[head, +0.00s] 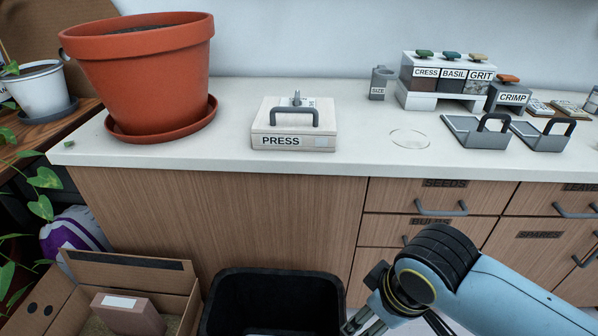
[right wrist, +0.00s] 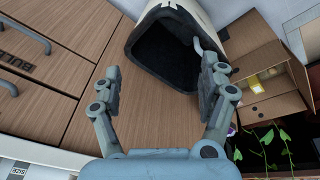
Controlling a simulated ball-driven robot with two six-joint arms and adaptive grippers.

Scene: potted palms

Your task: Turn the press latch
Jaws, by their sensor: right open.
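The press (head: 292,124) is a pale box labelled PRESS on the white counter, right of the big terracotta pot. A dark grey handle (head: 295,110) arches over its front, and a small grey upright latch or knob (head: 297,97) stands on its top. My right gripper (head: 362,328) is low in front of the drawers, well below the counter and apart from the press; its tips are partly cut off by the lower edge. In the right wrist view its two fingers (right wrist: 165,88) are spread with nothing between them. My left gripper is not in view.
A large terracotta pot (head: 143,75) stands left of the press. A glass disc (head: 410,138), grey trays with handles (head: 475,133) and labelled bins (head: 450,75) stand to the right. A black bin (head: 270,300) and an open cardboard box (head: 125,265) are below. The counter around the press is clear.

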